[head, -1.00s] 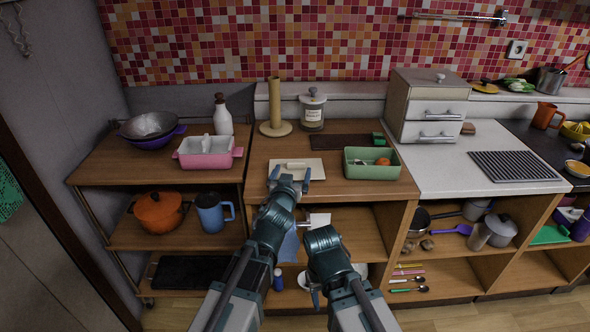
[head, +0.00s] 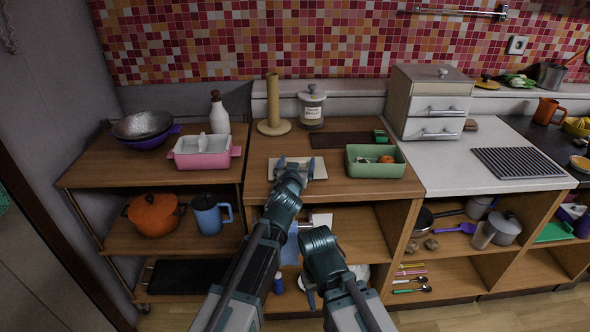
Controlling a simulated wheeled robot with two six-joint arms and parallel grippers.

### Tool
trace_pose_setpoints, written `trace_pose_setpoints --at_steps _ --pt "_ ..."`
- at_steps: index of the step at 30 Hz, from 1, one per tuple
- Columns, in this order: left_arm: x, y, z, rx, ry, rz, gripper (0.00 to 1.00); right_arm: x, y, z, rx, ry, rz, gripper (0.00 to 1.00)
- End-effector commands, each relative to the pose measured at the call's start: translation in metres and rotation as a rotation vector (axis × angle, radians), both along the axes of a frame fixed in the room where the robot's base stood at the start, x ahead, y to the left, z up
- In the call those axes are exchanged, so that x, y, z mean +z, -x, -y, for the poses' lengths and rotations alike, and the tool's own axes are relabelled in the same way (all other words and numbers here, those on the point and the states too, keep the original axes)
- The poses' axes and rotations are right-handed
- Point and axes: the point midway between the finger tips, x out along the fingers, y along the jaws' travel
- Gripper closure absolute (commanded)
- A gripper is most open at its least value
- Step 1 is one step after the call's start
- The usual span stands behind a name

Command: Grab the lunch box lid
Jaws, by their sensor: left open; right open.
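A flat cream lid (head: 320,171) lies on the wooden counter, left of the green lunch box (head: 376,172). The box is open at the top, with an orange item inside. My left gripper (head: 291,171) is open over the lid, one finger near its left side and one towards its right. The gripper hides much of the lid, and I cannot tell whether they touch. My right gripper (head: 310,288) is open and empty, low in front of the shelves and partly hidden by its own wrist.
A dark board (head: 340,139), a paper-towel stand (head: 273,105) and a lidded jar (head: 311,108) stand behind the lid. A pink dish (head: 204,158) is on the left cart. A drawer box (head: 432,105) stands at the right. Bare counter lies around the lid.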

Motion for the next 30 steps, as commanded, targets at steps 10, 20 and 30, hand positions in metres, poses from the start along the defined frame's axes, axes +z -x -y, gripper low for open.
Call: trace_pose_setpoints --at_steps 10,20,30 --pt "0.000 0.000 0.000 0.000 0.000 0.000 0.49 0.000 0.000 0.000 0.000 0.000 0.000 0.50" --pt "0.000 0.000 -0.001 0.000 0.000 0.000 0.79 0.000 0.000 0.000 0.000 0.000 0.000 0.50" --pt "0.015 -0.001 -0.004 0.002 0.000 0.000 0.79 0.015 0.000 0.000 0.000 0.000 0.000 0.50"
